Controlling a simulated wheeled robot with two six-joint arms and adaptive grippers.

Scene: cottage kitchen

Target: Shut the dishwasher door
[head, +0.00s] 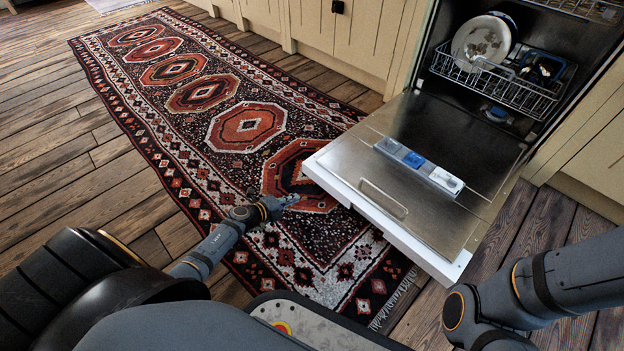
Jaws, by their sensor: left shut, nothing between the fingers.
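The dishwasher door (430,165) is folded down, open, with its metal inner face up and its white edge toward me. The dishwasher (445,28) stands at the upper right. Its lower rack (497,88) holds plates and other dishes and sits inside the tub. My left gripper (292,199) is shut and empty, above the rug, to the left of the door's left corner and apart from it. My right arm comes in at the lower right; its gripper is not in view.
A patterned red and black rug (225,150) lies on the wooden floor (65,165) left of the door. Beige cabinets (340,40) run along the back, and another cabinet (595,150) stands right of the dishwasher. The floor at the left is clear.

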